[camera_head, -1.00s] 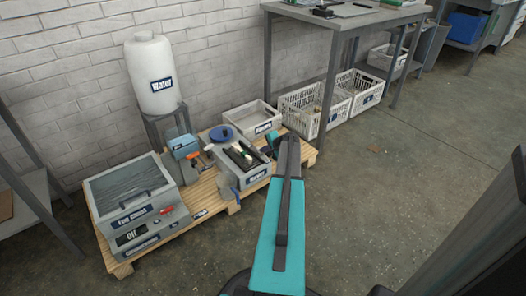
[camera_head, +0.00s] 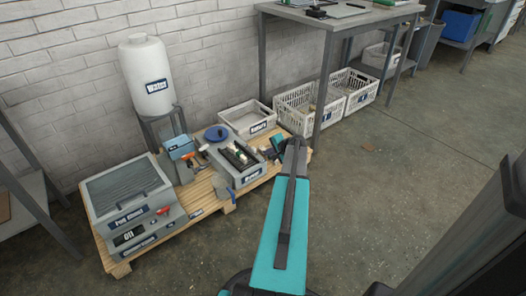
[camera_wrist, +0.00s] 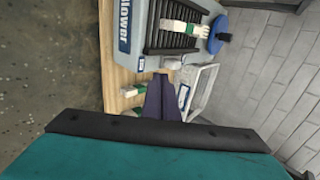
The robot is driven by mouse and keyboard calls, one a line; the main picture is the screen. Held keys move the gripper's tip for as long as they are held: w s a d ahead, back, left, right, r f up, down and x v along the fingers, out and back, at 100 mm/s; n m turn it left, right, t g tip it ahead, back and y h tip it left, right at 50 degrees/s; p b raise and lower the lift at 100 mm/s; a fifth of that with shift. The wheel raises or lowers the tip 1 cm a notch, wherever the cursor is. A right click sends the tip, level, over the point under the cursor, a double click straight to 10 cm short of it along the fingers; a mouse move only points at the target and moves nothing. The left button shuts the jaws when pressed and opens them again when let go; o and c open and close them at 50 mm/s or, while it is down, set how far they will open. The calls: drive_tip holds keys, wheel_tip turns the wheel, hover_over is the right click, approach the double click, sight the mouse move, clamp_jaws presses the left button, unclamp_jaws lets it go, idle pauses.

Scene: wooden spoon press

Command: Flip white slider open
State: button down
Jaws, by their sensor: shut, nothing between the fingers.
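A grey box labelled "Blower" (camera_wrist: 135,32) has a black slatted top with white-and-green pieces (camera_wrist: 185,28) on it. The same box (camera_head: 254,178) stands on the pallet in the head view. I cannot tell for sure which part is the white slider. Small white-and-green pieces (camera_wrist: 132,91) also show beside the box in the wrist view. My gripper (camera_wrist: 160,78) is shut and empty, its dark fingers close together, just beyond the box's end and apart from the white-and-green pieces on top. In the head view my arm largely hides it.
The wooden pallet (camera_head: 203,190) also bears a grey chest (camera_head: 125,188), a blue disc (camera_head: 217,133) and a grey tray (camera_head: 247,112). A white water tank (camera_head: 147,75) stands behind. A table (camera_head: 345,18) with crates (camera_head: 292,101) beneath is at the right. Open floor lies in front.

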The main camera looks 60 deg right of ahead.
drive_tip(key=p+v, duration=0.1)
drive_tip(key=v, duration=0.4)
drive_tip(key=shift+s+a+r+p, duration=0.1)
drive_tip(key=shift+s+r+p, duration=0.1)
drive_tip(key=shift+r+p, duration=0.1)
